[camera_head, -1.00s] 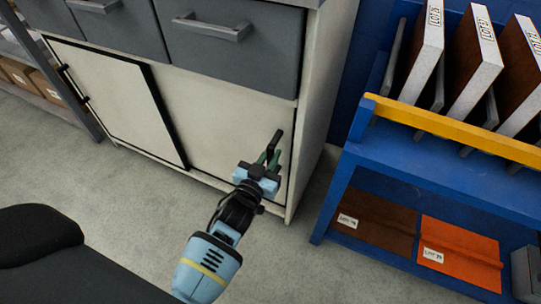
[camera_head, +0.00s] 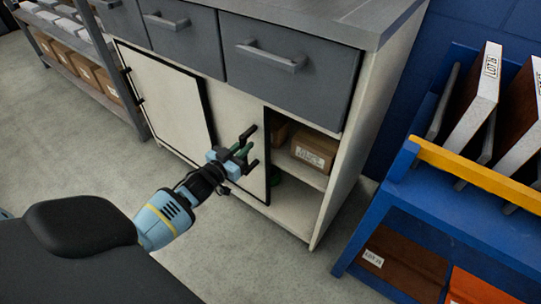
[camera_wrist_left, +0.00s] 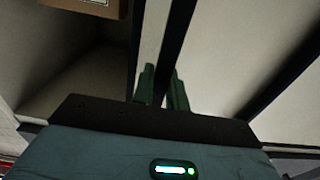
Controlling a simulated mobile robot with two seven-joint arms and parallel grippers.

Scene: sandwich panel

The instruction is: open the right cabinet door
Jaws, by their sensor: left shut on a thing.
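The right cabinet door (camera_head: 232,108) is a pale sliding panel with a black edge. It stands slid to the left, partly behind the left door (camera_head: 165,95). The right part of the cabinet is open there. My left gripper (camera_head: 243,150) has its green fingers shut on the black door handle (camera_head: 247,132) near the panel's right edge. In the left wrist view the green fingers (camera_wrist_left: 162,88) sit on either side of a dark upright bar, with the open compartment to their left. My right gripper is not in view.
Cardboard boxes (camera_head: 313,150) stand on a shelf inside the opening. Grey drawers (camera_head: 290,75) sit above the doors. A blue rack (camera_head: 405,205) with a yellow rail (camera_head: 470,168) and upright panels stands at right. The floor in front is clear.

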